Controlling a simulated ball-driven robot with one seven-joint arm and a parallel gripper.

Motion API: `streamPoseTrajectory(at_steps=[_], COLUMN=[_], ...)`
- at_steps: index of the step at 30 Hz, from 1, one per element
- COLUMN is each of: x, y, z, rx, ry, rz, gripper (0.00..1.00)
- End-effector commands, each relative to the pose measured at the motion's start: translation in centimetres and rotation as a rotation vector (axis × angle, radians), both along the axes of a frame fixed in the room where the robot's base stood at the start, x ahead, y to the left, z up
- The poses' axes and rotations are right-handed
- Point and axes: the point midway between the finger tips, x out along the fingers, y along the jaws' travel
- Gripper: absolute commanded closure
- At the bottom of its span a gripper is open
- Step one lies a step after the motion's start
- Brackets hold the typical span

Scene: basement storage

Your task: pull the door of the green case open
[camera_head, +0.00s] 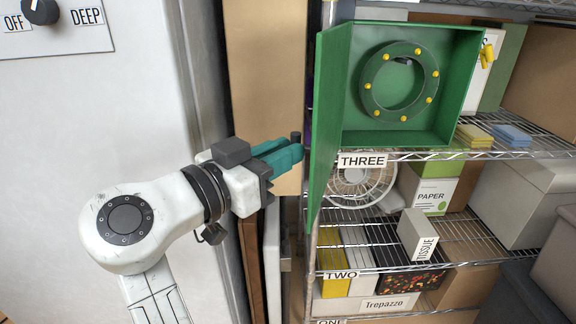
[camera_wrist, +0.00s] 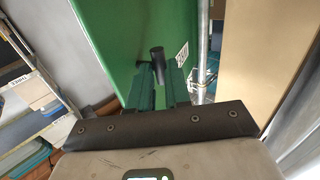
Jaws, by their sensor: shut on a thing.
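The green case (camera_head: 362,120) stands on the wire shelf with its front open, and its inside shows. Its green door (camera_head: 326,130) stands swung out on the left side, seen nearly edge-on, and fills much of the wrist view (camera_wrist: 115,35). A dark handle (camera_head: 296,136) sticks out from the door's outer face; it also shows in the wrist view (camera_wrist: 157,62). My gripper (camera_head: 292,152) has its teal fingers shut on this handle, left of the door. In the wrist view the fingers (camera_wrist: 159,85) lie either side of the handle.
Inside the case hangs a dark green ring (camera_head: 368,87) with several yellow studs. The wire shelf (camera_head: 400,154) below holds boxes and sponges (camera_head: 512,135). A white cabinet (camera_head: 110,110) stands at the left, and a tan panel (camera_head: 262,80) is behind my gripper.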

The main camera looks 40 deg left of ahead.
Motion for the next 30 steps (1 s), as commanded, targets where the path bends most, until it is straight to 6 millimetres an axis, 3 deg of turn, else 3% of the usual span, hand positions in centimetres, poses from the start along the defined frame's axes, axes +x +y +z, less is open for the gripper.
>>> streamPoseTrajectory(at_steps=[1, 17, 18, 19, 21, 23, 25, 30], x=[2.25, 2.22, 2.21, 2.19, 2.2, 2.2, 2.19, 2.08], y=[-0.82, -0.62, -0.61, -0.61, -0.61, -0.64, -0.63, -0.56], z=[0.36, 0.52, 0.53, 0.53, 0.53, 0.53, 0.52, 0.49], rx=[0.005, 0.007, 0.007, 0.007, 0.008, 0.009, 0.009, 0.01], ry=[0.007, 0.007, 0.007, 0.007, 0.006, 0.006, 0.006, 0.005], rz=[-0.017, -0.04, -0.04, -0.04, -0.04, -0.04, -0.04, -0.038], gripper=[1.0, 1.0, 0.79, 0.71, 0.45, 0.31, 0.24, 0.25])
